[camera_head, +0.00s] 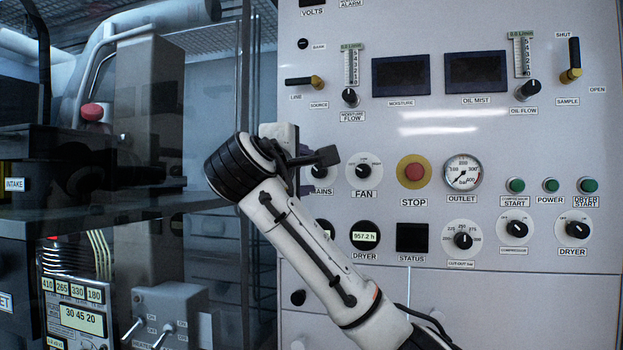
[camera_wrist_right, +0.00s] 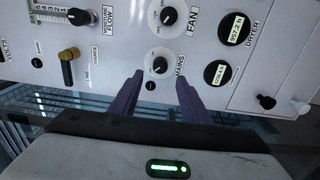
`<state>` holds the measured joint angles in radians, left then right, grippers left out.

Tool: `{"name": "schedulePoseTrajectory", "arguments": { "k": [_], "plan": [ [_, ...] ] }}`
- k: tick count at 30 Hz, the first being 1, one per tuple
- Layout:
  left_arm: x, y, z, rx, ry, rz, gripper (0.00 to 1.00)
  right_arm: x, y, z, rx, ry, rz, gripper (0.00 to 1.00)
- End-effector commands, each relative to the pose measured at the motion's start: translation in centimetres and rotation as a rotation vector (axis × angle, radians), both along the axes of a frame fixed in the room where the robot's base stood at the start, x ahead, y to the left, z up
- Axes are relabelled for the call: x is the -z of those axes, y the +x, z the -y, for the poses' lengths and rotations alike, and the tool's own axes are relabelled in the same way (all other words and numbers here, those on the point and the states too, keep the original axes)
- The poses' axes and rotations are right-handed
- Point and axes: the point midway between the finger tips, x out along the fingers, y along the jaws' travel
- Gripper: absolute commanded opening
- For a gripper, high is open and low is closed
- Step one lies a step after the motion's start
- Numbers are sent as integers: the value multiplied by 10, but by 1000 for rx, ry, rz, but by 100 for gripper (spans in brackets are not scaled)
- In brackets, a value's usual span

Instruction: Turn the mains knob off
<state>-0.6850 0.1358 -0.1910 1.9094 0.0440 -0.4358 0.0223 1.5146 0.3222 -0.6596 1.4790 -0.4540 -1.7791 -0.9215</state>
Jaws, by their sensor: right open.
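The mains knob is a small black knob on a round white dial, on the panel above the MAINS label. In the head view the mains knob (camera_head: 320,171) is partly hidden behind my right gripper (camera_head: 312,159). In the right wrist view the mains knob (camera_wrist_right: 159,67) shows clearly, between and just beyond the two purple-grey fingertips of my right gripper (camera_wrist_right: 158,80). My right gripper is open, with nothing between its fingers. Whether a finger touches the dial I cannot tell. My left gripper is not in view.
The fan knob (camera_head: 363,171) sits right of the mains dial, then the red stop button (camera_head: 414,171) on yellow. A moisture flow knob (camera_head: 350,97) and line lever (camera_head: 304,81) are above. Gauges (camera_head: 365,236) lie below. A shelf frame (camera_head: 243,230) stands left.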

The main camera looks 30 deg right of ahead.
Motion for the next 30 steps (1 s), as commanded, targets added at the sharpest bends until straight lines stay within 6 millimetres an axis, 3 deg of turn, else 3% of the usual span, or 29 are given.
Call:
{"name": "schedulePoseTrajectory", "arguments": {
  "k": [3,9,25,28,30],
  "plan": [
    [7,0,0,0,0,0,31,2,-13,-16,-2,1,2,42],
    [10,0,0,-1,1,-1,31,1,-24,-29,-1,-1,1,42],
    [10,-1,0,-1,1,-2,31,0,-25,-30,0,0,-1,42],
    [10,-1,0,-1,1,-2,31,11,-21,-32,-12,8,-11,42],
    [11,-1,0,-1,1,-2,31,32,-13,-36,-37,27,-28,42]
  ]
}}
